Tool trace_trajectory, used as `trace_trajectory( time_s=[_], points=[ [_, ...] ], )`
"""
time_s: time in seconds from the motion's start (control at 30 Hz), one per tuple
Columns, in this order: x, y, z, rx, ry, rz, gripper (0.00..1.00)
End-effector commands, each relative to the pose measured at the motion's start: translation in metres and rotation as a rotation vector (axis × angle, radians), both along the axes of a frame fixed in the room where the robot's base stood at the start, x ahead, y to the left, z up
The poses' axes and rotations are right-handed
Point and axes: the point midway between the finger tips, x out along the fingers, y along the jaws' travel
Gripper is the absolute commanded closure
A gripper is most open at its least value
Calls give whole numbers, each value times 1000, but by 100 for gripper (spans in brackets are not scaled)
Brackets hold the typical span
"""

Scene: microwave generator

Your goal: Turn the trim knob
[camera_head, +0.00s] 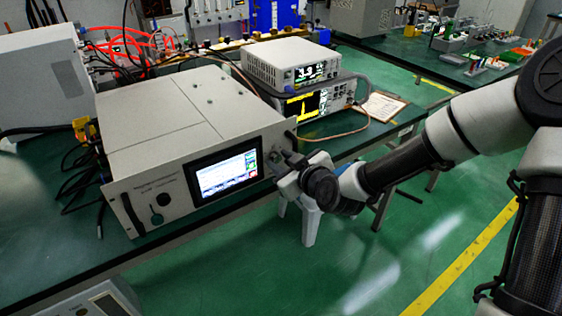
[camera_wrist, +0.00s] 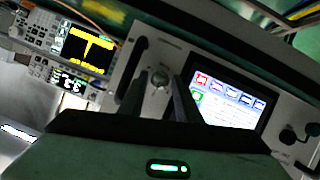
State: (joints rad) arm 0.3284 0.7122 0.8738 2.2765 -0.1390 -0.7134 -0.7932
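The microwave generator (camera_head: 190,140) is a light grey box with a lit screen (camera_head: 224,174) on its front panel. A small round metallic knob (camera_wrist: 160,79) sits beside the screen; its label is too small to read, so I cannot confirm it is the trim knob. My gripper (camera_head: 283,163) is at the right end of the panel, by this knob. In the wrist view my gripper (camera_wrist: 160,95) has its two dark fingers apart, with the knob showing between their tips. I cannot tell whether either finger touches it. In the head view my gripper mostly hides the knob.
A black panel handle (camera_head: 133,213) and dark round controls (camera_head: 157,217) are at the panel's left end. Another handle (camera_wrist: 132,68) is close to my fingers. Stacked instruments (camera_head: 300,85) stand behind on the green bench. The floor in front is open.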

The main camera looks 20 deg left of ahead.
Motion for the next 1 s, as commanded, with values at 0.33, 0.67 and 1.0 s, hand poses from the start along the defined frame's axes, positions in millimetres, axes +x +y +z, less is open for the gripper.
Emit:
trace_trajectory(
  time_s=[0.33, 0.67, 1.0],
  points=[
    [0, 0, 0, 2, 2, 0, 100],
    [1, -2, 2, 71, 82, -3, 100],
    [4, -4, 3, 260, 302, -4, 100]
  ],
)
